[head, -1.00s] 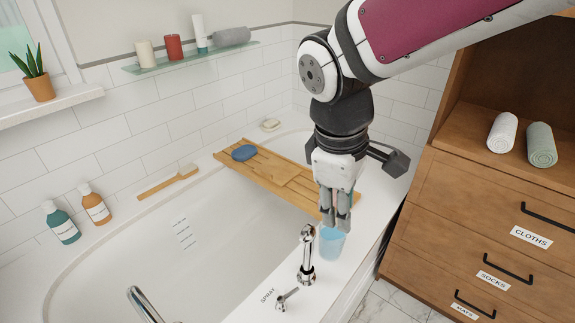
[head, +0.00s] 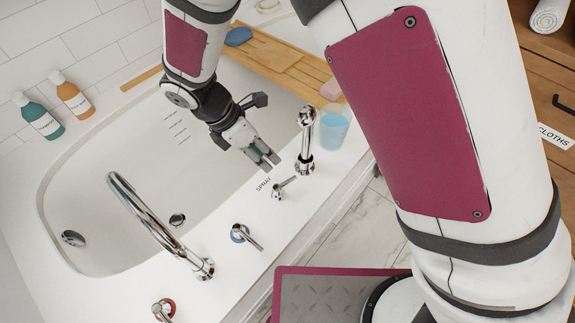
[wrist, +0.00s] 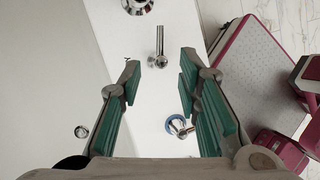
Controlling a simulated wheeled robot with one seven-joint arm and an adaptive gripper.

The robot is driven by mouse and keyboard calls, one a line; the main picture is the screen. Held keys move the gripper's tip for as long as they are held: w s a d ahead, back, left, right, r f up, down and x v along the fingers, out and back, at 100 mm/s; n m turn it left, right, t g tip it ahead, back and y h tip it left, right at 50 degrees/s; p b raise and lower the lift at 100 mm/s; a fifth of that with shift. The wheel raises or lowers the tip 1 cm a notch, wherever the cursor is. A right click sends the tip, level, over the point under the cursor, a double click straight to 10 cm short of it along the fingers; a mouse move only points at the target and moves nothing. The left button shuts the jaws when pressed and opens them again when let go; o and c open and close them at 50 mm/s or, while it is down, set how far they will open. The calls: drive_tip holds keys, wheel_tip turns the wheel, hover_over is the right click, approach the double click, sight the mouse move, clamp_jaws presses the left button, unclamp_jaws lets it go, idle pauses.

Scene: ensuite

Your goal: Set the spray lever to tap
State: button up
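The spray lever (head: 284,188) is a small chrome handle on the white tub rim, beside the word SPRAY (head: 263,184). It points up and to the right in the head view, away from that word. I see no TAP label. In the wrist view the lever (wrist: 159,45) lies ahead of my fingertips, roughly between their lines. My gripper (head: 267,162) is above the tub's edge, just beyond the lever in the head view, pointing down. In the wrist view my gripper (wrist: 160,68) is open and empty, its fingers apart. I see no contact with the lever.
The chrome hand shower (head: 305,140) stands close right of my gripper, with a blue cup (head: 333,128) beyond it. A blue-ringed handle (head: 245,236) and the curved spout (head: 150,220) are nearer. A wooden bath tray (head: 275,58) spans the tub behind.

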sight(289, 180)
drive_tip(key=b+x, duration=0.2)
drive_tip(key=x, duration=1)
drive_tip(key=shift+f+b, duration=0.2)
drive_tip(key=shift+b, duration=0.1)
clamp_jaws()
